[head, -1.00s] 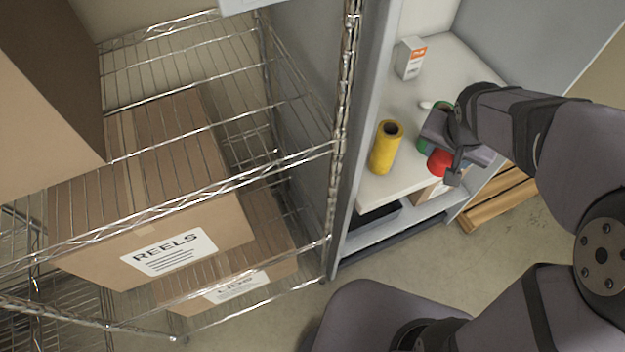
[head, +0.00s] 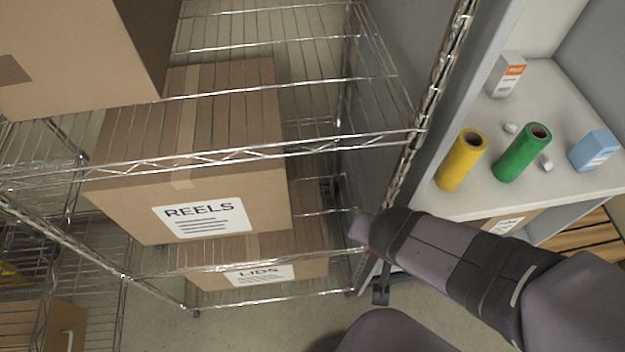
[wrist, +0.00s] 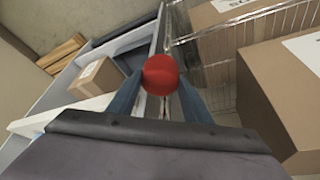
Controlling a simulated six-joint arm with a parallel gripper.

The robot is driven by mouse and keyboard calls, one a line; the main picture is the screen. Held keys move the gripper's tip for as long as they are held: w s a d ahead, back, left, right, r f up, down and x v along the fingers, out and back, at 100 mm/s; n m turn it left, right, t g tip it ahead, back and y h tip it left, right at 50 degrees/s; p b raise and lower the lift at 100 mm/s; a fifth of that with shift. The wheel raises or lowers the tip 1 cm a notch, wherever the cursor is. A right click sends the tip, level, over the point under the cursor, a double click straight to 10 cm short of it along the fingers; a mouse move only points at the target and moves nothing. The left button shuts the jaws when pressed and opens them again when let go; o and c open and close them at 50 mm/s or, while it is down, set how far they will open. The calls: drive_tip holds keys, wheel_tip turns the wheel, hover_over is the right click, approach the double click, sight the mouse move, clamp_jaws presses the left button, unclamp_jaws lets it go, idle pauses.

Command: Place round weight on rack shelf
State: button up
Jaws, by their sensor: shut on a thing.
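The round weight is a red ball-like piece (wrist: 161,74) in the wrist view, held between the two blue fingers of my gripper (wrist: 160,88). My gripper is shut on it. In the head view my gripper (head: 378,262) is mostly hidden behind my own arm, in front of the gap between the wire rack and the cabinet; only a sliver of red shows there. The wire rack (head: 290,150) stands at left and centre. Its upper wire shelf (head: 265,30) has a bare stretch right of the large top carton.
A REELS carton (head: 205,215) and a LIDS carton (head: 260,272) sit lower in the rack. A large carton (head: 80,60) is at upper left. The cabinet shelf (head: 480,205) holds yellow (head: 461,160) and green (head: 522,153) rolls and small boxes. A rack post (head: 430,100) stands between.

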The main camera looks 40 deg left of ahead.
drive_tip(key=shift+n+y, duration=0.3)
drive_tip(key=shift+n, duration=0.5)
drive_tip(key=w+a+f+b, duration=0.1)
drive_tip(key=a+f, duration=0.3)
drive_tip(key=w+a+f+b, duration=0.1)
drive_tip(key=a+f+b, duration=0.1)
drive_tip(key=a+f, duration=0.3)
drive_tip(key=w+a+f+b, duration=0.1)
drive_tip(key=a+f+b, duration=0.1)
drive_tip(key=a+f, duration=0.2)
drive_tip(key=shift+w+a+f, duration=0.25)
drive_tip(key=shift+w+f, duration=0.1)
drive_tip(key=shift+f, duration=0.15)
drive_tip(key=shift+w+a+r+n+g+y, duration=0.15)
drive_tip(key=shift+w+a+n+g+y, duration=0.25)
drive_tip(key=shift+w+a+n, duration=0.85)
drive_tip(key=shift+w+a+r+n+y, duration=0.2)
drive_tip(key=shift+w+a+n, duration=0.3)
drive_tip(key=shift+a+n, duration=0.1)
drive_tip(key=shift+w+a+r+n+y, duration=0.15)
drive_tip(key=shift+w+a+n+y, duration=0.05)
drive_tip(key=shift+w+a+n, duration=0.3)
drive_tip(key=shift+f, duration=0.1)
drive_tip(key=shift+f+b, duration=0.85)
drive_tip(key=shift+f, duration=1.55)
drive_tip(key=shift+f, duration=0.2)
